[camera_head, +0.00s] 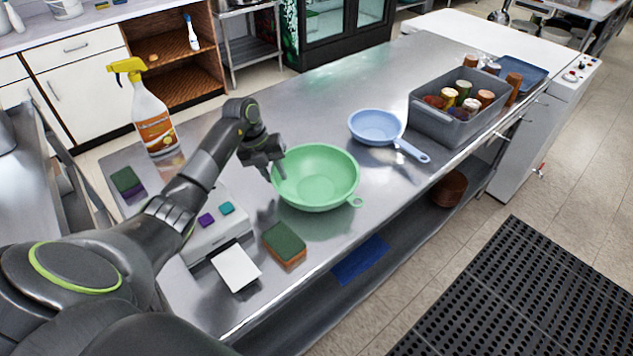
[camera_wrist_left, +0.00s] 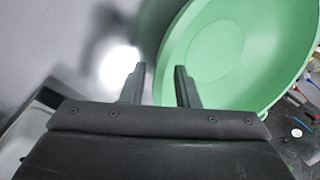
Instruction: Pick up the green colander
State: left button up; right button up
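The green colander (camera_head: 318,178) is a round bowl standing upright on the steel counter, with a small loop handle on its right side. My left gripper (camera_head: 272,176) is at the colander's left rim, pointing down. In the left wrist view the two fingers (camera_wrist_left: 160,84) are apart, with the colander's rim (camera_wrist_left: 178,50) reaching toward the right finger. Nothing is clamped between the fingers. I cannot tell whether the right finger is inside the rim or only above it. My right gripper is in neither view.
A blue pan (camera_head: 376,126) sits just behind the colander, right of it. A green-brown sponge (camera_head: 284,246) lies in front. A grey bin (camera_head: 446,128) of jars stands farther right. A spray bottle (camera_head: 152,118) stands at the left.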

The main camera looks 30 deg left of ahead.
pick_arm(q)
grip_shut()
dwell(0.3)
